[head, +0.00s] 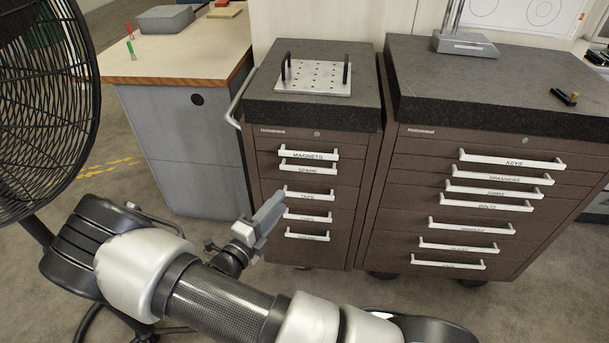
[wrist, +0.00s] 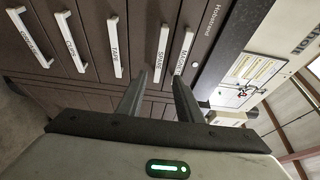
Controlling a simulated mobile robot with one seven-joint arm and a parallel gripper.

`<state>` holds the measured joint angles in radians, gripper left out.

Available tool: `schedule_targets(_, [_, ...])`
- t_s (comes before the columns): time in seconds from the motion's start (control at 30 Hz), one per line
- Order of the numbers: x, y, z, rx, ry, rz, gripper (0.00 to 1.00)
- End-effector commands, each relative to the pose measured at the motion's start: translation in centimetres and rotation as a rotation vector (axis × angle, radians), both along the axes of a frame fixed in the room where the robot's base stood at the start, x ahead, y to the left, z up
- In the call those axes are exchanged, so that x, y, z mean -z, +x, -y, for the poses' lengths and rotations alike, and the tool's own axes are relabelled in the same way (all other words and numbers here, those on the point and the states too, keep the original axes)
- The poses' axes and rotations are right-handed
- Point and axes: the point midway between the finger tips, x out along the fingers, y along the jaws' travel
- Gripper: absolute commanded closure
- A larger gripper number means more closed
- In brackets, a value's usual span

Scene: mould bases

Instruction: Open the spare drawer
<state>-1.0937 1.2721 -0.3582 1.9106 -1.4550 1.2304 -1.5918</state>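The spare drawer is the second from the top in the narrow brown cabinet, with a white bar handle labelled SPARE (head: 308,169). It is shut, its front flush with its neighbours. In the wrist view the SPARE handle (wrist: 162,55) stands just beyond the fingertips, roughly in line with the gap between them. My gripper (head: 274,204) is in front of the cabinet, to the lower left of the handle in the head view. In the wrist view my gripper (wrist: 160,76) is open, with nothing between its fingers. I see no contact with the handle.
The MAGNETS handle (head: 309,154) is close above and the TAPE handle (head: 309,195) below. A wider brown cabinet (head: 420,160) stands to the right, its drawers shut. A grey desk (head: 190,130) stands left, a black fan (head: 45,110) at far left. A perforated plate (head: 314,78) lies on the narrow cabinet.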

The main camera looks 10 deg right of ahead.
Motion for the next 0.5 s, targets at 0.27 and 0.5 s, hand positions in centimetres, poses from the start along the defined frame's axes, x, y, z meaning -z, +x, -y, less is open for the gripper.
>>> schedule_targets(0.27, [0.2,4.7,4.3,0.006,0.002,0.001,0.67])
schedule_targets(0.5, [0.2,8.5,7.4,0.006,0.004,0.002,0.67])
